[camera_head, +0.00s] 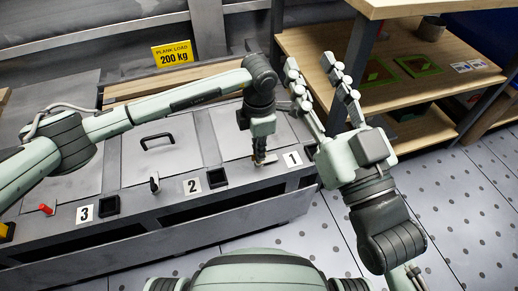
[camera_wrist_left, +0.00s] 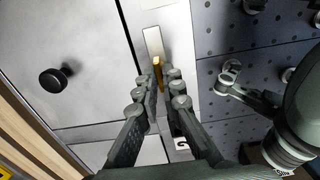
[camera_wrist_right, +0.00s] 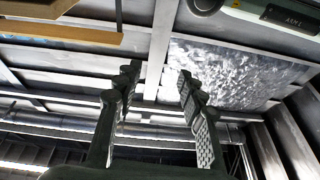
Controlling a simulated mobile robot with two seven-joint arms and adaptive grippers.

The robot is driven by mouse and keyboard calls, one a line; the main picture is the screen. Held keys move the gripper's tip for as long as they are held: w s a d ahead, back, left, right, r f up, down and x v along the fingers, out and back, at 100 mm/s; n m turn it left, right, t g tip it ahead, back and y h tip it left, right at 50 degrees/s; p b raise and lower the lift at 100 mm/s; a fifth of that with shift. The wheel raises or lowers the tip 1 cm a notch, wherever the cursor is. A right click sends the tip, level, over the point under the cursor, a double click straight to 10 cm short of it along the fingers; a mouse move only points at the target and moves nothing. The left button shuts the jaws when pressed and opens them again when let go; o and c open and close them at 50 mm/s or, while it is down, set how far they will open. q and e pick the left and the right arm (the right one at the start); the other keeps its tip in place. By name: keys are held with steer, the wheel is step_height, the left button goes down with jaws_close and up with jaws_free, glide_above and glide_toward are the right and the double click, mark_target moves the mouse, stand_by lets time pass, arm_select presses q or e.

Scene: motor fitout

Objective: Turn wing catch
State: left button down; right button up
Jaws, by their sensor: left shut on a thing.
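The wing catch (camera_wrist_left: 157,68) is a small brass-coloured piece on the front edge of the grey bench, beside the label 1 (camera_head: 293,159). In the left wrist view it stands between the fingertips of my left gripper (camera_wrist_left: 160,82). My left gripper (camera_head: 260,158) points down at the catch and is shut on it; its fingers hide part of the catch. The catch's exact angle is hard to tell. My right gripper (camera_head: 311,66) is open and empty, raised beside the wooden shelf and pointing up. It also shows open in the right wrist view (camera_wrist_right: 160,72).
The grey bench has lids with a black handle (camera_head: 157,140) and a black knob (camera_wrist_left: 54,79). Labels 2 (camera_head: 192,186) and 3 (camera_head: 85,213) and a red lever (camera_head: 46,209) are further left. A wooden shelf (camera_head: 300,50) stands right. The perforated floor (camera_head: 460,210) is clear.

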arm_select(q)
steer(key=shift+n, duration=2.6)
steer(key=shift+n+p, duration=0.4)
steer(key=shift+n, duration=0.5)
steer(key=n+p, duration=0.1)
steer(key=n, duration=0.4)
steer(key=shift+r, duration=0.1)
steer(key=n+p, duration=0.2)
steer(key=n, duration=0.3)
steer(key=shift+n, duration=0.6)
arm_select(e)
steer(key=d+f+g+h, duration=0.3)
steer(key=d+f+g, duration=0.1)
steer(key=f, duration=0.5)
steer(key=s+d+f+g+h, duration=0.1)
steer(key=d+f+g+h, duration=0.2)
steer(key=f, duration=0.6)
steer(key=shift+d+g, duration=1.1)
steer(key=shift+d, duration=0.2)
